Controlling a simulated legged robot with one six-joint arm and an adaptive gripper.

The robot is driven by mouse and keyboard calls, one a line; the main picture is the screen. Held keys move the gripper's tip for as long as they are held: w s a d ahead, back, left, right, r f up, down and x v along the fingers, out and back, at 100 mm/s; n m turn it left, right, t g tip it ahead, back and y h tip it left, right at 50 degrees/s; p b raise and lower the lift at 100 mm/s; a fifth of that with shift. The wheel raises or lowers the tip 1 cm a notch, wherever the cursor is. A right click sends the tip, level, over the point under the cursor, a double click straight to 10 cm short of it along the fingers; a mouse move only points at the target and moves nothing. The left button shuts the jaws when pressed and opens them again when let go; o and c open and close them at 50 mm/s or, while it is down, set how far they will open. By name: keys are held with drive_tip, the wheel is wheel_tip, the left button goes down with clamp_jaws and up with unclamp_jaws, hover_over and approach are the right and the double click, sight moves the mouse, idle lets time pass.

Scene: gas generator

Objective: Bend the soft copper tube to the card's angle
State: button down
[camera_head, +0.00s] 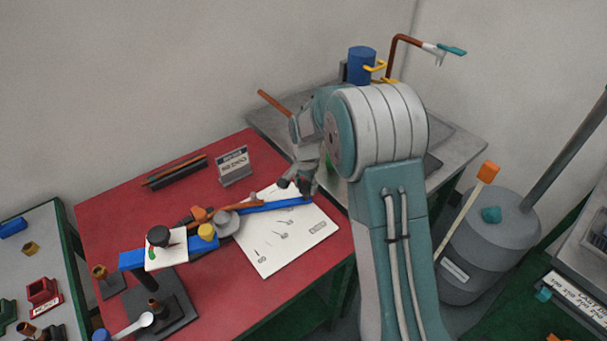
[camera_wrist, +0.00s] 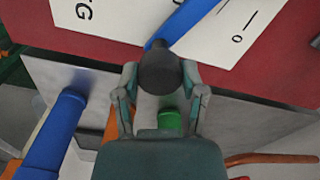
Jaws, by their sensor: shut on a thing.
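My gripper (camera_head: 298,184) is shut on the dark round grip (camera_wrist: 160,72) at the end of the bender's blue lever (camera_head: 285,205). In the wrist view both fingers sit on either side of the grip, and the blue lever (camera_wrist: 187,20) runs up from it. The bender's grey round former (camera_head: 227,223) stands at the lever's left end, beside a yellow knob (camera_head: 207,232). The copper tube (camera_head: 245,205) lies along the lever by the former; any bend in it is hard to make out. A white card (camera_head: 290,247) with printed lines lies beneath the lever.
The red table (camera_head: 120,210) carries a sign (camera_head: 235,166), a dark rack with a rod (camera_head: 175,174) and a black stand (camera_head: 172,315). A grey table (camera_head: 455,150) is behind my arm. A grey drum (camera_head: 490,240) stands right.

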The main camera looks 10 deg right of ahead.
drive_tip(key=s+m, duration=0.1)
drive_tip(key=s, duration=0.2)
drive_tip(key=s+a+m, duration=0.1)
drive_tip(key=s+m, duration=0.1)
drive_tip(key=s, duration=0.1)
drive_tip(key=s+m, duration=0.1)
drive_tip(key=s, duration=0.2)
drive_tip(key=shift+a+m, duration=0.3)
drive_tip(key=shift+a, duration=0.1)
drive_tip(key=s+a+m, duration=0.2)
drive_tip(key=s, duration=0.1)
drive_tip(key=s+a+m, duration=0.2)
drive_tip(key=s, duration=0.1)
drive_tip(key=s+a+m, duration=0.1)
drive_tip(key=s+a, duration=0.1)
drive_tip(key=shift+s+a+f+m, duration=0.1)
drive_tip(key=shift+s+a+m, duration=0.8)
drive_tip(key=shift+a, duration=0.2)
drive_tip(key=shift+c, duration=0.8)
unclamp_jaws()
drive_tip(key=shift+w, duration=0.1)
wheel_tip(320, 180, up, 12)
